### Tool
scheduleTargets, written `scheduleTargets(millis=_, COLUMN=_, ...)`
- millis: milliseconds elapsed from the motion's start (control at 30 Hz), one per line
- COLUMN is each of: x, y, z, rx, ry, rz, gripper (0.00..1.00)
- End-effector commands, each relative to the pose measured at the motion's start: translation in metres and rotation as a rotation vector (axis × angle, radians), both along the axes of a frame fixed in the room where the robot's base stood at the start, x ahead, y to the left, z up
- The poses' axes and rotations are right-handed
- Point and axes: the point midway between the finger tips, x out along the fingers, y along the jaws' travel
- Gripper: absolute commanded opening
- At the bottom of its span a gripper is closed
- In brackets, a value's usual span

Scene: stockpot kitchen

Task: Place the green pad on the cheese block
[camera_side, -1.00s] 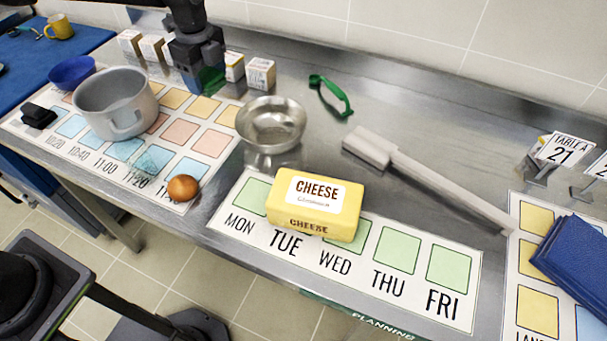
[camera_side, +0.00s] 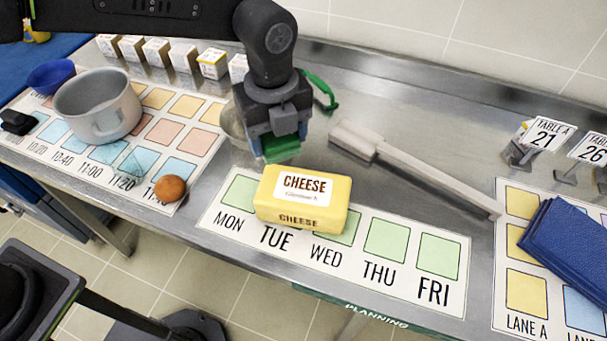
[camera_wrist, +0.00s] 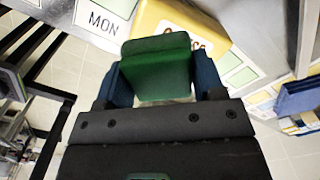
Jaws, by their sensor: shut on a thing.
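The cheese block (camera_side: 303,199) is a yellow block with a white label. It lies on the weekday planning mat (camera_side: 387,261), over the squares around TUE and WED. My gripper (camera_side: 277,148) is shut on the green pad (camera_side: 282,152) and holds it in the air above and just behind the block. In the wrist view the green pad (camera_wrist: 157,66) sits between the blue fingers, with the cheese block (camera_wrist: 160,18) partly hidden beyond it. I cannot tell the exact gap between pad and block.
A metal bowl (camera_side: 232,122) is mostly hidden behind my gripper. A green looped strap (camera_side: 322,90) and a grey long-handled tool (camera_side: 410,165) lie to the right. A grey pot (camera_side: 97,106) and a brown onion-like ball (camera_side: 170,188) stand left. Blue folders (camera_side: 570,250) lie far right.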

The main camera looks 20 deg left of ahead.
Motion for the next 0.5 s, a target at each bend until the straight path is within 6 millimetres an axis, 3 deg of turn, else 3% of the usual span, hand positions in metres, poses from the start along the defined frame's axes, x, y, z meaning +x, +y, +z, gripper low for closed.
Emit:
scheduleTargets(millis=200, x=-0.01, y=-0.039, z=-0.025, rx=0.001, ry=0.001, rz=-0.001, gripper=0.4)
scheduleTargets(millis=500, x=-0.013, y=-0.048, z=-0.042, rx=0.002, ry=0.002, rz=0.003, gripper=0.4)
